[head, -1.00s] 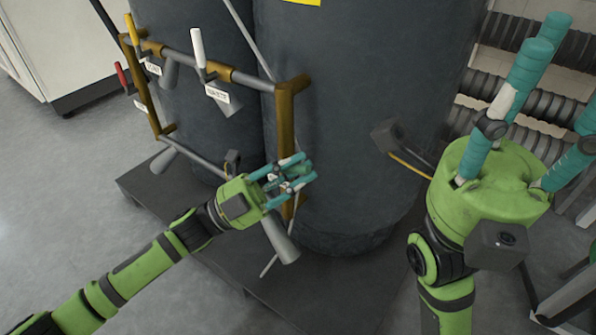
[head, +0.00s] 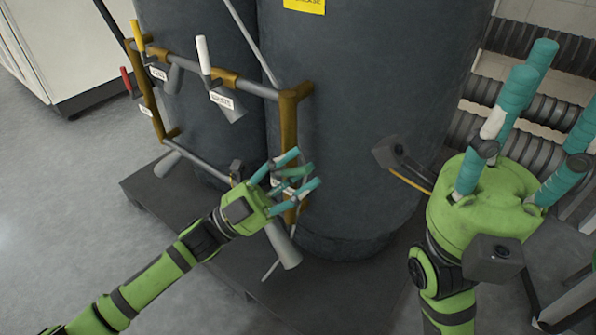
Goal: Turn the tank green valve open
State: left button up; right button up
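The valve frame (head: 288,120) of brass fittings and grey pipe stands in front of two dark tanks (head: 365,120). My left gripper (head: 304,168) is at its lower right corner, its teal fingers spread apart around the brass upright. Whitish parts show between the fingers, but I cannot make out a green handle there; the fingers may hide it. A grey outlet spout (head: 283,246) hangs just below this gripper. I cannot tell whether the fingers touch anything. My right gripper (head: 567,85) is open and empty at the right, away from the valves, with one finger partly cut off.
The upper pipe carries a white handle (head: 203,55) and a yellow handle (head: 138,36). A red handle (head: 126,80) is at the left. The tanks stand on a dark pallet (head: 150,190). Ribbed grey hoses (head: 540,97) lie behind my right gripper. The floor at left is clear.

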pick_arm(q)
jog(key=v, duration=1.2)
